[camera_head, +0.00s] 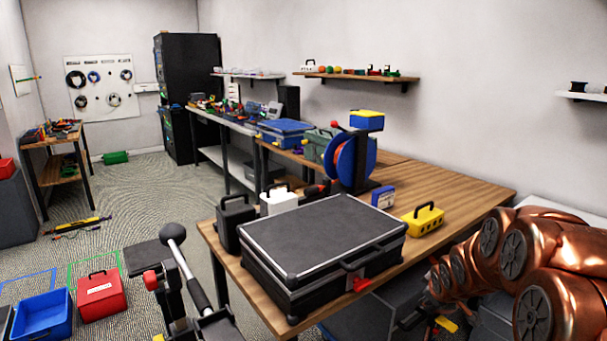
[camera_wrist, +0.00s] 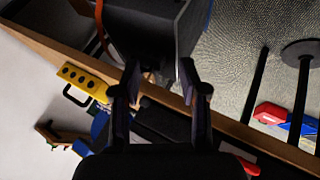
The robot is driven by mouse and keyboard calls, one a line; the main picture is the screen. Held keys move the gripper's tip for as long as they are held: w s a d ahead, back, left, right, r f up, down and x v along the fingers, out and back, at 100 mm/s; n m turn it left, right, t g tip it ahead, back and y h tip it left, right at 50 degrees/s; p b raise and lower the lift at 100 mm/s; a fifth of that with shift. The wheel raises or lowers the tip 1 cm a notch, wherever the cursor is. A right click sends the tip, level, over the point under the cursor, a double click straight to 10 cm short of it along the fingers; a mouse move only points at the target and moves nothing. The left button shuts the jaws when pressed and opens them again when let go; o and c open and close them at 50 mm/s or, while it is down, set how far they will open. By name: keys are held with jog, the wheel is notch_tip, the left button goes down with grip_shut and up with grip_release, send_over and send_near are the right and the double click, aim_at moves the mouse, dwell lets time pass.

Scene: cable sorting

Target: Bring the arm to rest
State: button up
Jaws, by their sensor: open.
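My gripper (camera_wrist: 160,72) shows in the wrist view with its two dark fingers spread apart. I see nothing held between the fingertips. Behind the fingers, the view takes in a large dark grey shape and the wooden table edge (camera_wrist: 275,140). My copper-coloured arm (camera_head: 565,250) fills the lower right of the head view, beside the right end of the table. The gripper itself cannot be made out in the head view.
The wooden table (camera_head: 470,190) holds a black case (camera_head: 320,235), a blue cable reel (camera_head: 350,160) and a yellow block (camera_head: 423,219), also in the wrist view (camera_wrist: 82,77). A red box (camera_head: 101,295) and blue bin (camera_head: 42,315) stand on the floor. Open carpet lies left.

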jog(key=s+a+r+m+g+p, duration=0.2)
jog(key=s+a+r, duration=0.3)
jog(key=s, duration=0.9)
jog(key=s+a+r+m+g+y+p, duration=0.1)
jog(key=s+a+r+m+g+p, duration=0.2)
jog(key=s+r, duration=0.4)
jog(key=s+a+r+m+g+p, duration=0.2)
jog(key=s+a+r+g+p, duration=0.2)
jog(key=s, duration=1.9)
jog(key=a+r+p, duration=0.2)
jog(key=a, duration=0.1)
jog(key=shift+y, duration=0.4)
